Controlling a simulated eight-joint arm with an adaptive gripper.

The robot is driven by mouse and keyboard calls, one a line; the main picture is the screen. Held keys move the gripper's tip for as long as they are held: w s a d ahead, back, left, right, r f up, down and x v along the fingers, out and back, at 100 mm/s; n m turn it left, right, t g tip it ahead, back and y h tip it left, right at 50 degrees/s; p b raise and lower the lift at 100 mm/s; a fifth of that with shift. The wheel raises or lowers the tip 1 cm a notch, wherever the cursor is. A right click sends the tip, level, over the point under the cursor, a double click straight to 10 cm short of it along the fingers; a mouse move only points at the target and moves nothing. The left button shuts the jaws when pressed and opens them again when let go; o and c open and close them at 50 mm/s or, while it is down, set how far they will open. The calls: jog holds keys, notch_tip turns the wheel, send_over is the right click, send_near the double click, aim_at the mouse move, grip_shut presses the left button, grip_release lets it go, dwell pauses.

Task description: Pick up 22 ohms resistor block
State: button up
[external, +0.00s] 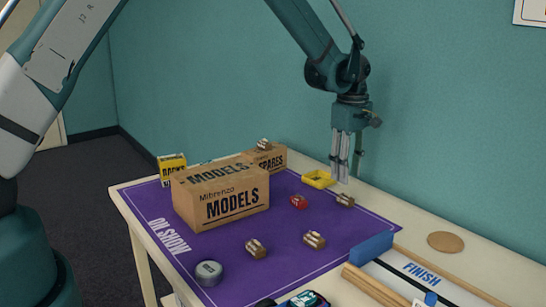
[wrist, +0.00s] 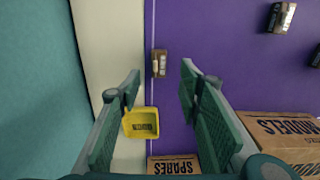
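Several small brown blocks with pale tops are in view, but I cannot read a 22 ohms marking on any. One block (external: 345,200) lies on the purple mat near its back right edge; it appears to be the block (wrist: 159,63) ahead of my fingers in the wrist view. Two others, a left block (external: 257,248) and a right block (external: 314,240), lie nearer the front. Another block (external: 264,144) sits on the SPARES box (external: 272,161). My gripper (external: 341,178) points down above the table's back edge, open and empty, with its fingers (wrist: 160,82) wide apart.
A yellow tray (external: 319,185) stands near my gripper; the wrist view shows a dark patch inside it (wrist: 141,123). The large MODELS box (external: 222,199) stands at left on the purple mat (external: 340,232). A red item (external: 298,202) and a grey puck (external: 208,272) also lie there. The teal wall is close behind.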

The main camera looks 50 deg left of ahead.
aim_at(346, 197)
jog(key=shift+f, duration=0.3)
jog(key=shift+f, duration=1.25)
jog(key=shift+w+f, duration=0.1)
jog(key=shift+f+b, duration=0.55)
jog(key=shift+f, duration=1.95)
jog(key=shift+c, duration=0.3)
jog(key=c, duration=0.9)
